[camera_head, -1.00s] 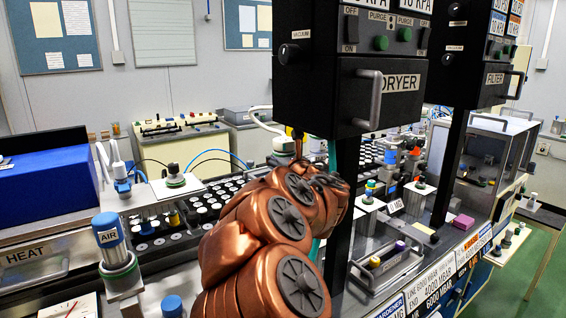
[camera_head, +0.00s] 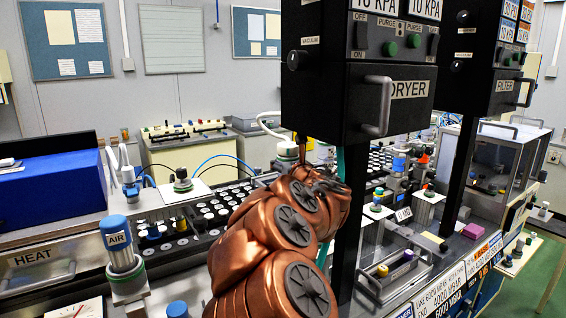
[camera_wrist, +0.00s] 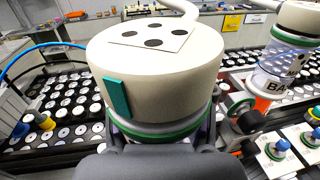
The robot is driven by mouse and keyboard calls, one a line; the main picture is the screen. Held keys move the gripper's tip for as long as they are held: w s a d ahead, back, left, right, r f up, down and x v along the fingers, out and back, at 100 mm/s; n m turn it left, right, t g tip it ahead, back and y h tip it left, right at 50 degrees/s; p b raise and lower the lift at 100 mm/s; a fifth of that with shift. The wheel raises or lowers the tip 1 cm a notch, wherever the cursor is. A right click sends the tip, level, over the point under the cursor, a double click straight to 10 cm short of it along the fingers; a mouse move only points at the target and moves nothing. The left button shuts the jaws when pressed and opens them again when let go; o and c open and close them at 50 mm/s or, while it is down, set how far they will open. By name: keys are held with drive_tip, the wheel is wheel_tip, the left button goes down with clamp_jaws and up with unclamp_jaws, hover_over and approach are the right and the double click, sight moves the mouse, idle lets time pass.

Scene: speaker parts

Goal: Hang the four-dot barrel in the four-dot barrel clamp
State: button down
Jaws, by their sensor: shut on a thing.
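A cream barrel top (camera_wrist: 155,60) with four black dots on a white label fills the middle of the wrist view. It has a teal tab on its side and a green ring below. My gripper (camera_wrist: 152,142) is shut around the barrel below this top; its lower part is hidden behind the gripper. The barrel looks about upright. In the head view, my copper arm hides my gripper, and a cream top (camera_head: 288,152) shows just beyond the arm. I cannot tell whether it is the held barrel. I cannot make out the four-dot clamp in either view.
Another cream-topped clear barrel (camera_wrist: 295,45) stands at right in the wrist view. A tray of white-capped vials (camera_wrist: 70,105) lies to the left, with a blue hose nearby. The black dryer box (camera_head: 385,100) and its posts stand close to my arm on the right.

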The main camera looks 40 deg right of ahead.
drive_tip(key=shift+w, duration=0.9)
drive_tip(key=shift+w+d+b, duration=0.1)
drive_tip(key=shift+w+b, duration=0.3)
drive_tip(key=shift+w, duration=0.95)
drive_tip(key=shift+w+d+b, duration=0.1)
drive_tip(key=shift+w+b, duration=0.2)
drive_tip(key=shift+w, duration=1.25)
drive_tip(key=shift+f+b, duration=0.35)
drive_tip(key=shift+b, duration=0.4)
drive_tip(key=shift+c, duration=1.6)
unclamp_jaws()
